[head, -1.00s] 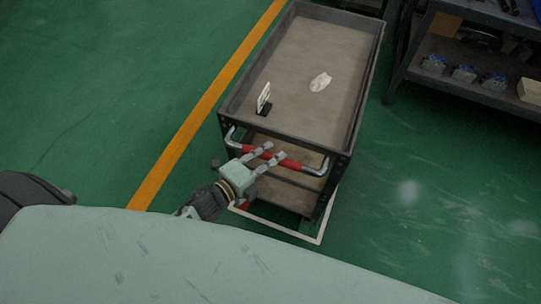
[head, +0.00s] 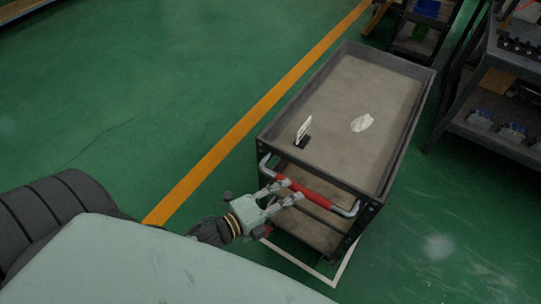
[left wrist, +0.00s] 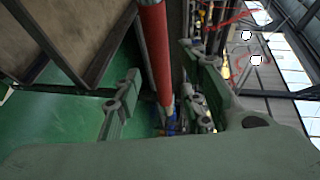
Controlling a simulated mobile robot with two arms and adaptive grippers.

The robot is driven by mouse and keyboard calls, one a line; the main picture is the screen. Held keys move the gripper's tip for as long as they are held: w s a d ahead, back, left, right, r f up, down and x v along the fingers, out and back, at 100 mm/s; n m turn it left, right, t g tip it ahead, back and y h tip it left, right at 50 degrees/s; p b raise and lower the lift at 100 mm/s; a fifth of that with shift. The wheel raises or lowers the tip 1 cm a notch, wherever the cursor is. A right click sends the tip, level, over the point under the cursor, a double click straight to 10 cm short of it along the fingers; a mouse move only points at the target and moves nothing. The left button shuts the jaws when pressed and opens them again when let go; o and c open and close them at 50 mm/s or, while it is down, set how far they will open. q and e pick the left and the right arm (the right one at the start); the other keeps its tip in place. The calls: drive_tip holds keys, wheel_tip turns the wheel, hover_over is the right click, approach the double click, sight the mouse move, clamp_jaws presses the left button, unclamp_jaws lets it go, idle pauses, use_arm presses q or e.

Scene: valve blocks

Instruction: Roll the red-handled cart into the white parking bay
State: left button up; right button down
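The dark cart (head: 352,88) stands with its handle end towards me. Its handle (head: 316,191) has a red grip between bent silver ends; the grip also shows in the left wrist view (left wrist: 155,50). My left gripper (head: 291,189) is at the left part of the red grip. In the left wrist view its fingers (left wrist: 160,88) stand apart, one on each side of the grip, with visible gaps. White lines of the parking bay (head: 346,263) show on the floor at the cart's near end. The cart hides the rest of the bay. My right gripper is out of view.
A white crumpled item (head: 362,123) and a small upright card (head: 303,130) are on the cart's top. A yellow floor line (head: 240,128) runs along the left. A dark shelf (head: 487,128) with parts stands at the right. Green floor on the left is clear.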

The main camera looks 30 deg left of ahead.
use_arm(q)
drive_tip(key=v, duration=0.6)
drive_tip(key=shift+s, duration=0.15)
drive_tip(key=shift+a, duration=0.1)
drive_tip(key=s+a+f+n+g+y, duration=0.2)
drive_tip(key=s+f+n, duration=0.15)
drive_tip(key=f, duration=0.55)
drive_tip(key=s+a+f+n+g+y, duration=0.2)
drive_tip(key=f+n, duration=0.2)
drive_tip(key=f, duration=0.4)
drive_tip(key=s+a+f+n+g+y, duration=0.15)
drive_tip(key=f+n, duration=0.25)
drive_tip(key=f, duration=0.5)
drive_tip(key=s+d+f+n+g, duration=0.1)
drive_tip(key=s+f+n+g, duration=0.3)
drive_tip(key=s+f, duration=0.3)
drive_tip(key=s+d+f+n+g+y, duration=0.1)
drive_tip(key=s+f+n+g, duration=0.3)
drive_tip(key=s, duration=1)
wheel_tip(320, 180, down, 4)
drive_tip(key=shift+d+r, duration=0.15)
drive_tip(key=shift+d, duration=0.15)
